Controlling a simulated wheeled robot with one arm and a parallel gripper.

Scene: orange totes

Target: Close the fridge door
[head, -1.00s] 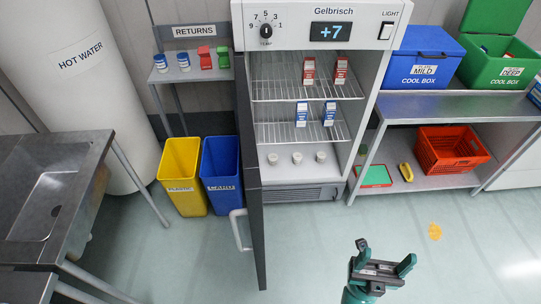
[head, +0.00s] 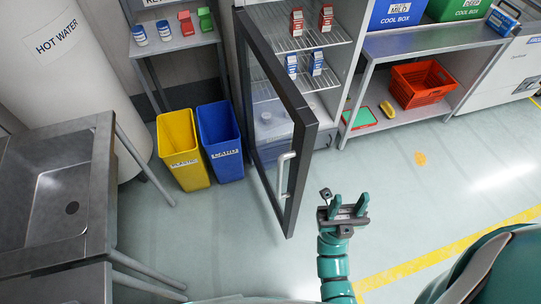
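The fridge (head: 343,18) stands open at the top centre, with red cartons (head: 326,18) and blue cartons (head: 316,63) on its wire shelves. Its dark-framed glass door (head: 290,92) is hinged on the left and swung out towards me. The top of the fridge is out of view.
Yellow (head: 182,150) and blue (head: 220,143) bins stand left of the door. A steel sink unit (head: 60,200) is at the left. A shelf bench (head: 440,40) with a red crate (head: 420,82) is right of the fridge. The floor around my gripper is clear.

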